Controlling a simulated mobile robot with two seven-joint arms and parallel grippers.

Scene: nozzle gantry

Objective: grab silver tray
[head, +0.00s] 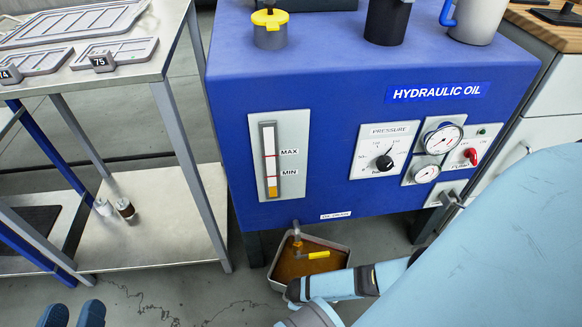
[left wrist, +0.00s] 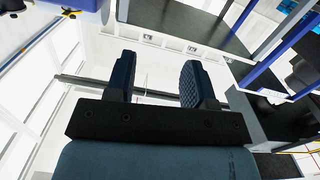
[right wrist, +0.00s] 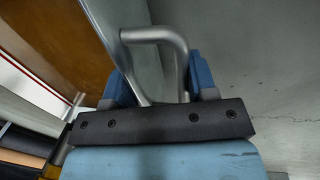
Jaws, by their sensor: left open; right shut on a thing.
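The silver tray (head: 283,288) is a shallow pan with a pale metal rim and brown oil inside, on the floor under the blue hydraulic oil unit's drain. In the right wrist view, my right gripper (right wrist: 158,78) is shut on the tray's bent grey handle (right wrist: 155,34), with the rim and brown oil (right wrist: 68,30) to the left. In the head view my right arm covers the tray's near edge and the grip is hidden. My left gripper (head: 73,314) is open and empty at the bottom left; its spread fingers show in the left wrist view (left wrist: 157,75).
The blue hydraulic oil unit (head: 330,100) stands above the tray. Its drain valve with a yellow lever (head: 314,255) hangs over the tray. A metal bench (head: 130,70) holding flat grey trays stands left. Bare floor (head: 160,300) lies in front.

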